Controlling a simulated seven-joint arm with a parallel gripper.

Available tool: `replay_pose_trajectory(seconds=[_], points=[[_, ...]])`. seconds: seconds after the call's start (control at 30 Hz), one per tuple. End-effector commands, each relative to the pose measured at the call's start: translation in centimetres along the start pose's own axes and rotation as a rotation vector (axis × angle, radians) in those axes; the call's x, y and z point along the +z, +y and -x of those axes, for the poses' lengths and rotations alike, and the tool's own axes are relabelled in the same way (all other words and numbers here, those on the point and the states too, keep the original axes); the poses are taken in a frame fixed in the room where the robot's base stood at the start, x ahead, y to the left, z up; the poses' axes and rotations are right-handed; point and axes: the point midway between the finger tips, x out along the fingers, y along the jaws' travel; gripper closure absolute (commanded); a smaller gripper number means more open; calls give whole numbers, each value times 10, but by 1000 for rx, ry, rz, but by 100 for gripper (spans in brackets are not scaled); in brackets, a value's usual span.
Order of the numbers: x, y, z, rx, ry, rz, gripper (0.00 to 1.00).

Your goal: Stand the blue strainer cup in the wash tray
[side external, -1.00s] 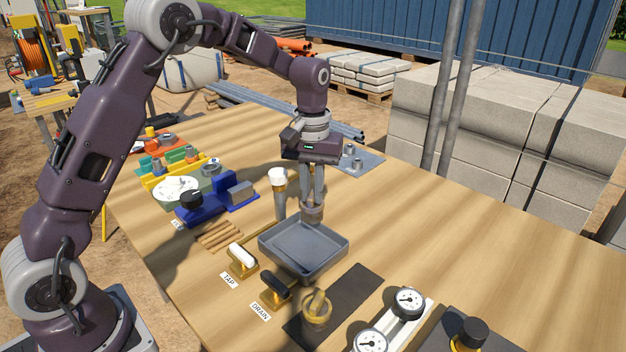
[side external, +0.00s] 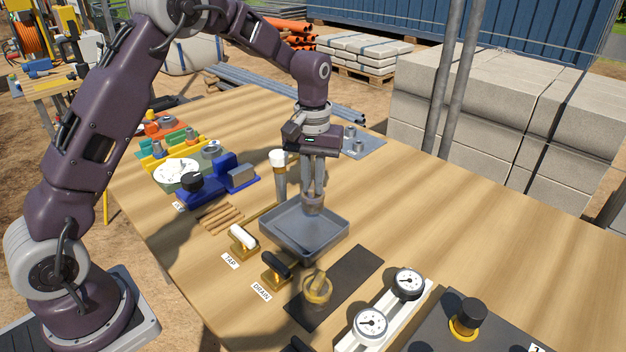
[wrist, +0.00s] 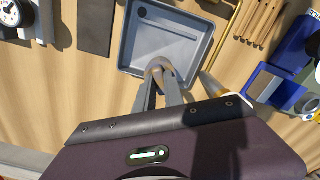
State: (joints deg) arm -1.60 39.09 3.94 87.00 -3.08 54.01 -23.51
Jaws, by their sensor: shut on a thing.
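My gripper (side external: 313,188) points down and is shut on a small grey-brown cup (side external: 312,203). I cannot make out blue on this cup. In the wrist view my fingertips (wrist: 162,78) grip its ring-like rim (wrist: 157,65). The shallow grey wash tray (side external: 336,234) sits on the table, and its dark drain spot (wrist: 143,13) shows in the wrist view. The cup overlaps the tray's back edge in the side view and its near edge in the wrist view. I cannot tell whether it touches the tray. The cup's underside is hidden.
A white-topped upright cylinder (side external: 279,172) stands close left of my gripper. A brass cup (side external: 317,288) stands on a dark mat (side external: 352,272).

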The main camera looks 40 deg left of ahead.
Motion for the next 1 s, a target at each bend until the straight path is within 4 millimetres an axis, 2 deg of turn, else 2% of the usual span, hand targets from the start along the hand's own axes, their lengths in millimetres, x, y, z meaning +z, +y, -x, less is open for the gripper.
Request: replay_pose_trajectory(seconds=[0.17,0.53,1.0], points=[[0,0,-2,0,0,0,100],[0,0,-24,0,-1,0,100],[0,0,-28,0,-1,0,100]])
